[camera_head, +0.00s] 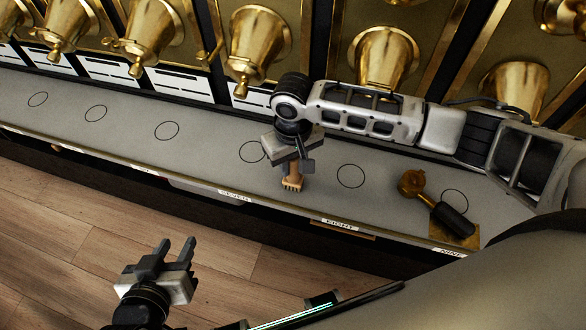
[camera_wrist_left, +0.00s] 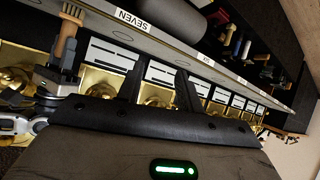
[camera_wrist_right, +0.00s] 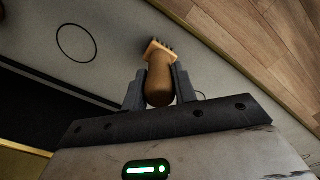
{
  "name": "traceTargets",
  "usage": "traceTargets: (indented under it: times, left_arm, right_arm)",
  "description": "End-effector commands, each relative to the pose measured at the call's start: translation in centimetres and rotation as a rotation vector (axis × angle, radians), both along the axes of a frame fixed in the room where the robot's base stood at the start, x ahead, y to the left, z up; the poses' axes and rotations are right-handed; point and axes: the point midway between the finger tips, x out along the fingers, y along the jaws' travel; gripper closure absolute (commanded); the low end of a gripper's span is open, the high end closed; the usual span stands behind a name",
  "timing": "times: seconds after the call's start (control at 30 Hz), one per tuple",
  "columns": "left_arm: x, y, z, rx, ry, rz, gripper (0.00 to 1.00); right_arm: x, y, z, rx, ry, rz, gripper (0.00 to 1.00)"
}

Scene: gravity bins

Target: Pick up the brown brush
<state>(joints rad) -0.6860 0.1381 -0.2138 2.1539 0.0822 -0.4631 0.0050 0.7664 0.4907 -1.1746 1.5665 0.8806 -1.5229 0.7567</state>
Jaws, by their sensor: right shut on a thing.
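The brown brush (camera_head: 292,182) is in my right gripper (camera_head: 294,163), above the grey counter, bristles pointing down. In the right wrist view the round brown handle (camera_wrist_right: 160,82) sits between both fingers, with the wider bristle head beyond. The brush also shows in the left wrist view (camera_wrist_left: 66,38). I cannot tell whether its bristles touch the counter. My left gripper (camera_head: 176,251) is low on the left, in front of the counter and over the wooden floor. Its two fingers are apart with nothing between them, as the left wrist view also shows (camera_wrist_left: 158,88).
The grey counter (camera_head: 210,150) carries several drawn circles and numbered labels. A scoop with a dark handle (camera_head: 452,220) lies at its right end. Brass bell-shaped bins (camera_head: 262,45) line the back. The counter left of the brush is clear.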

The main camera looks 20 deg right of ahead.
Motion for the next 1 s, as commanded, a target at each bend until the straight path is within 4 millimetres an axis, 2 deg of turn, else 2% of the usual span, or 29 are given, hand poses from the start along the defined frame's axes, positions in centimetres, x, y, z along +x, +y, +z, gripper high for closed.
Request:
traceTargets:
  times: [0.17, 0.37, 0.63, 0.8, 1.0]
  left_arm:
    - [-0.1, 0.0, -0.2, 0.002, 0.006, 0.000, 0.64]
    - [-0.2, 0.1, 0.1, 0.009, 0.009, -0.001, 0.64]
    - [-0.3, 0.2, 1.1, 0.030, 0.014, -0.004, 0.64]
    - [-0.3, 0.3, 0.7, 0.042, 0.024, -0.008, 0.64]
    - [-0.3, 0.4, 1.0, 0.051, 0.021, -0.010, 0.64]
  right_arm:
    - [0.1, 0.0, 0.8, 0.001, -0.002, -0.001, 1.00]
    - [0.0, 0.0, 3.6, 0.003, -0.001, 0.000, 1.00]
    - [-5.2, -1.7, 9.8, 0.003, -0.003, 0.003, 1.00]
    - [-9.3, -3.0, 11.3, 0.000, 0.001, 0.000, 1.00]
    - [-12.2, -3.9, 12.6, 0.000, 0.000, 0.000, 1.00]
